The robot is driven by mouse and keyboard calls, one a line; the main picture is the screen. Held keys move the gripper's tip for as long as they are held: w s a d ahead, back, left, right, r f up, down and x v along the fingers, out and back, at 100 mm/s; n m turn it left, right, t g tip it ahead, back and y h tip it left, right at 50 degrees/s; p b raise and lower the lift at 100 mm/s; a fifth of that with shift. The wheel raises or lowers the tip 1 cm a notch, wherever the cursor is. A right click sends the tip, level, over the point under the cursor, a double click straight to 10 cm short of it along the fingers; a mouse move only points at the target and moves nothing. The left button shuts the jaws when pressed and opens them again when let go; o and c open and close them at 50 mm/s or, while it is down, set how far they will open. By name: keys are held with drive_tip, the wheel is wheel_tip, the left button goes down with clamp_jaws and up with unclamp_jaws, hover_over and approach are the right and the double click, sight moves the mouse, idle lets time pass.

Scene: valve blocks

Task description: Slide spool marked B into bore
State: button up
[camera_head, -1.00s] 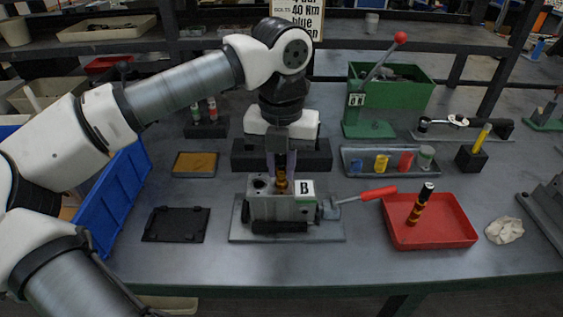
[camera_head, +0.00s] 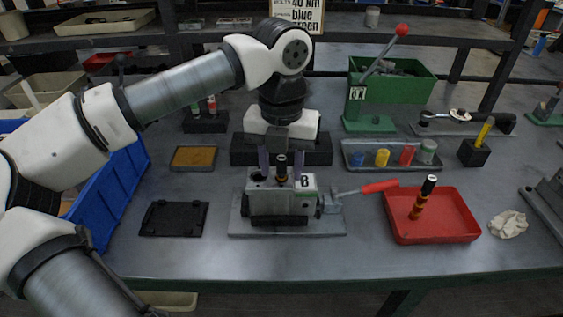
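The grey valve block (camera_head: 283,206) sits on a metal plate at the middle of the bench, with a label B (camera_head: 305,181) on its top right. A spool (camera_head: 282,169) with a black top and gold-brown body stands upright at the block's top, left of the label. Its lower end is hidden in the block, so its depth in the bore cannot be told. My gripper (camera_head: 281,170) is above the block, its two fingers spread to either side of the spool with gaps. Another bore opening (camera_head: 257,177) shows at the block's top left.
A red tray (camera_head: 458,237) at right holds another black-and-gold spool (camera_head: 422,199). A red-handled lever (camera_head: 380,187) juts right from the block. A black plate (camera_head: 174,219) lies left. A dark block (camera_head: 322,152) stands behind. The front bench strip is clear.

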wheel_tip(320, 180, up, 14)
idle(0.6)
drive_tip(key=shift+f, duration=0.15)
